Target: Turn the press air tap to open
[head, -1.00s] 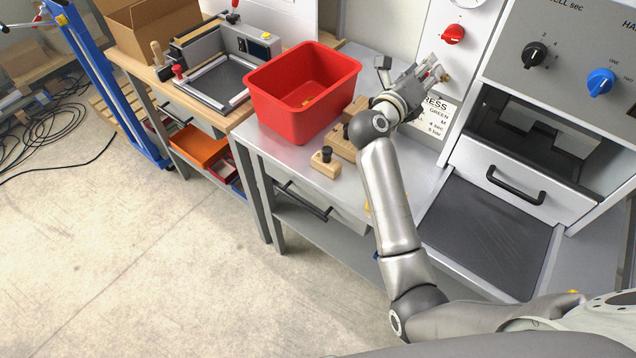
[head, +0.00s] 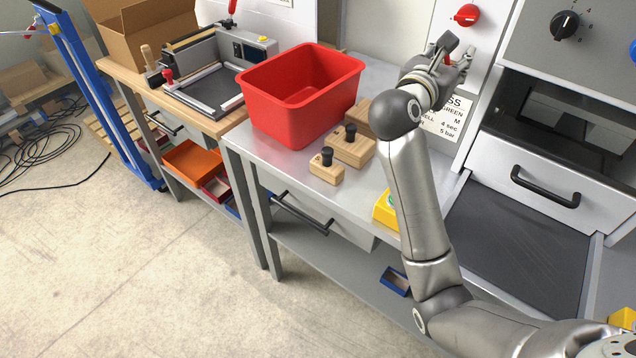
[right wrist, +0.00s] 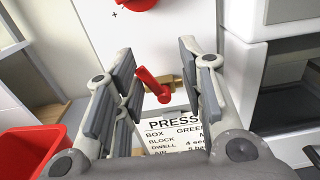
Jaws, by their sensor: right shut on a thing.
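The press air tap has a red lever (right wrist: 152,84) on a brass body (right wrist: 174,83), mounted on the white panel above the printed card. In the right wrist view the lever is tilted, its upper end leaning left. In the head view the right gripper (head: 456,56) is at the panel and mostly hides the tap. My left gripper is not in view.
A red selector knob (head: 466,15) sits just above the tap. The press with its drawer handle (head: 545,187) is to the right. A red bin (head: 300,98) and wooden blocks with black knobs (head: 352,148) stand left of my arm on the grey bench.

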